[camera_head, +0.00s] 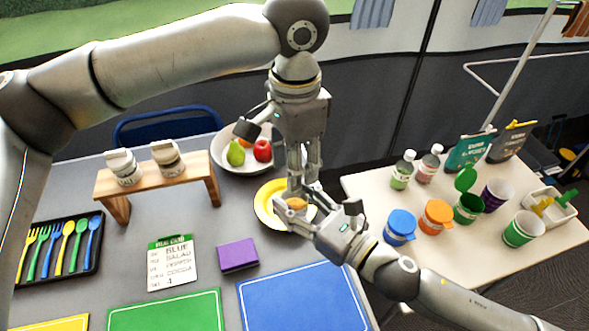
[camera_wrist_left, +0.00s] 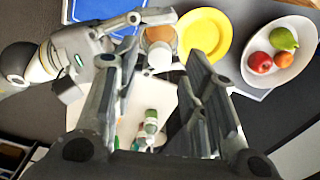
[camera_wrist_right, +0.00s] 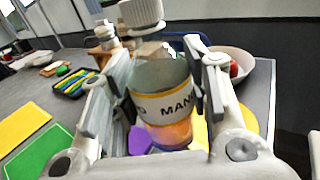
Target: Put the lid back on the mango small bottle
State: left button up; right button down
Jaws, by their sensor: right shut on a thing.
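The mango small bottle (camera_wrist_right: 165,105) has a cream label with dark letters and orange contents. My right gripper (camera_head: 322,218) is shut around it in the right wrist view, and its mouth faces up, uncovered. It also shows as an orange patch in the head view (camera_head: 296,203). A white ribbed lid (camera_wrist_right: 141,13) is above the bottle in the right wrist view, apart from its rim. In the left wrist view the lid (camera_wrist_left: 160,58) is between the fingers of my left gripper (camera_wrist_left: 163,65), with gaps at both sides. The left gripper points down above the bottle.
A yellow plate (camera_head: 265,212) lies below the grippers and a fruit bowl (camera_head: 225,160) is behind. Two bottles stand on a wooden shelf (camera_head: 200,165) at the left. A purple sponge (camera_head: 238,255) and cutting boards lie in front. The right table (camera_head: 365,195) holds several cups and bottles.

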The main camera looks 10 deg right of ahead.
pick_arm(q)
jog(key=shift+r, duration=0.8)
notch_tip(320, 180, up, 3)
jog(key=shift+f+n, duration=0.1)
jog(key=shift+n, duration=0.7)
jog(key=shift+r+n, duration=0.3)
jog(key=shift+r, duration=0.05)
jog(key=shift+f, duration=0.1)
send_over(294, 203)
jog(key=w, duration=0.2)
jog(key=shift+d+f, duration=0.15)
jog(key=shift+f, duration=3.8)
jog(key=shift+c, duration=0.4)
